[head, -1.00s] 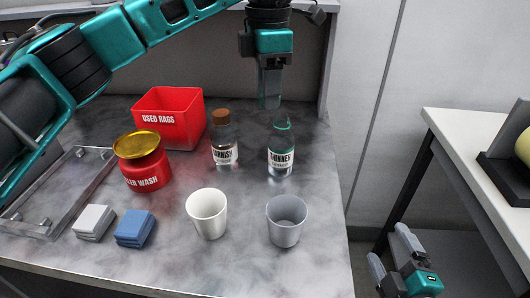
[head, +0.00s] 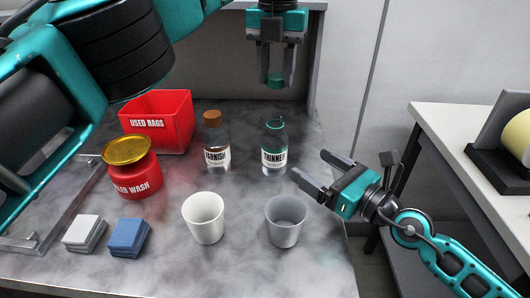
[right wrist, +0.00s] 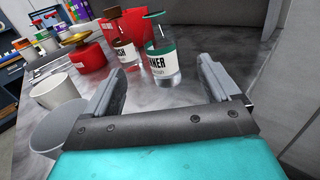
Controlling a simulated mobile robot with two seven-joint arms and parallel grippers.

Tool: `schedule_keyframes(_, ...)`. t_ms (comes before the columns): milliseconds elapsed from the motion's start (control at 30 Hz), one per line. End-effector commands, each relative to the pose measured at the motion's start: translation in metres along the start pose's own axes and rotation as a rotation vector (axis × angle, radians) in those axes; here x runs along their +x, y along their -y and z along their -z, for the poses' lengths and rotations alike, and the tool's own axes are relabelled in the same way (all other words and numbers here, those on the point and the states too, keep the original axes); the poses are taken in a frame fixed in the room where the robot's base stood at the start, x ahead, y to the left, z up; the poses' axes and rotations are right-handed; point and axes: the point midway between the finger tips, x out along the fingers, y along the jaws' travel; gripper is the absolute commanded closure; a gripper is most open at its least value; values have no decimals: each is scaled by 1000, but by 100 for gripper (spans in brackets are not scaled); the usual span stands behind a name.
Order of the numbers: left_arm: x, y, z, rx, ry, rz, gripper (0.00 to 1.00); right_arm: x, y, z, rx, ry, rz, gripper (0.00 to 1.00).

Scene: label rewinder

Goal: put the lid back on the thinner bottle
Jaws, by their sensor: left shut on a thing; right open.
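The thinner bottle (head: 274,148) is clear glass with a white label and a green band at its neck. It stands upright on the bench and also shows in the right wrist view (right wrist: 162,60). My left gripper (head: 276,80) is shut on the small green lid (head: 275,81), held in the air above the bottle and apart from it. My right gripper (head: 310,165) is open and empty, just right of the bottle, its fingers pointing towards it. In the right wrist view the bottle stands beyond the two spread fingers (right wrist: 158,78).
The varnish bottle (head: 216,145) with a brown stopper stands left of the thinner. A grey cup (head: 285,222) and a white cup (head: 204,218) stand in front. A red rag bin (head: 160,122) and red wash pot (head: 133,172) are further left.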

Motion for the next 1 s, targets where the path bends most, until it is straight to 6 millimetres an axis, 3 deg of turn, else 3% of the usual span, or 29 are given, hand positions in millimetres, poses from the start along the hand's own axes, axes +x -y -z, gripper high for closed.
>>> schedule_keyframes(567, -1, 1, 0, -15, -1, 0, 90, 4, 1, -1, -37, -5, -2, 11)
schedule_keyframes(767, -1, 1, 0, -14, -1, 0, 90, 29, 1, -2, -35, -2, -2, 11)
schedule_keyframes(1000, -1, 1, 0, -14, -1, 0, 90, 76, 1, -2, -35, -4, -3, 11)
